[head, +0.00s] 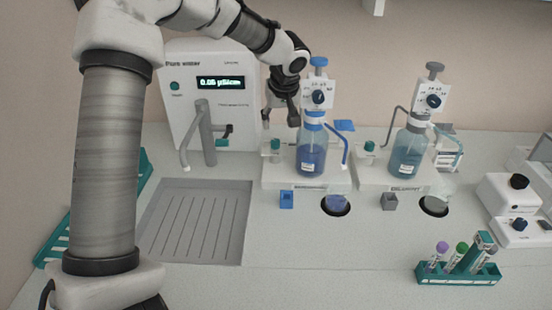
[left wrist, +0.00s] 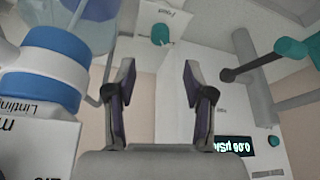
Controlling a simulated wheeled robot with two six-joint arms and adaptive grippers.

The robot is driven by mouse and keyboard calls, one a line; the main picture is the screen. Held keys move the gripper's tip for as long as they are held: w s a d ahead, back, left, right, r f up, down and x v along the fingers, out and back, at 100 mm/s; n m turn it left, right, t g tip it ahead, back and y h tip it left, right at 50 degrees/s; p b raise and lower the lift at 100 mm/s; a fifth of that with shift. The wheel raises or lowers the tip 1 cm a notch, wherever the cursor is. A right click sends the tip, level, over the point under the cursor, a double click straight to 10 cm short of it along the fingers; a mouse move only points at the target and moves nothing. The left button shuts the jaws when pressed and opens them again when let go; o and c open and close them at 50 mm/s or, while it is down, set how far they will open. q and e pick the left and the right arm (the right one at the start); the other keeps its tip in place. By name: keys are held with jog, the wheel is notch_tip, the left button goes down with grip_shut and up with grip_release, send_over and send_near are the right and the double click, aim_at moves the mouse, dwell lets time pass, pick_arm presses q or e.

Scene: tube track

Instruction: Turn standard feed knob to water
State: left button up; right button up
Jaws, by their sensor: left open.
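A teal feed knob (head: 275,145) stands on the white base at the left of the blue-liquid bottle (head: 312,160). It also shows in the left wrist view (left wrist: 160,33), beyond the gripper, beside a small label too blurred to read. A second teal knob (head: 369,147) stands beside the right bottle (head: 407,154). The base labels are too small to tell which is the standard. My left gripper (head: 282,116) is open and empty, pointing down above the left knob and apart from it. In the left wrist view its fingertips (left wrist: 159,75) are spread, with the knob beyond the gap.
The pure water unit (head: 180,115), with spout and teal lever, stands close left of the gripper. The bottle's blue collar (left wrist: 42,65) is close by in the left wrist view. A grey drain tray (head: 245,215) and a tube rack (head: 458,275) lie nearer. The front middle counter is clear.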

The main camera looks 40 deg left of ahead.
aim_at(275, 142)
pick_arm(q)
jog(key=p+x, duration=0.1)
jog(key=x, duration=0.6)
jog(key=shift+f, duration=0.4)
jog(key=shift+w+a+f+p, duration=0.2)
jog(key=shift+f+p, duration=0.1)
jog(key=shift+f, duration=0.2)
jog(key=shift+s, duration=0.1)
grip_shut()
pick_arm(e)
jog(key=shift+r, duration=0.25)
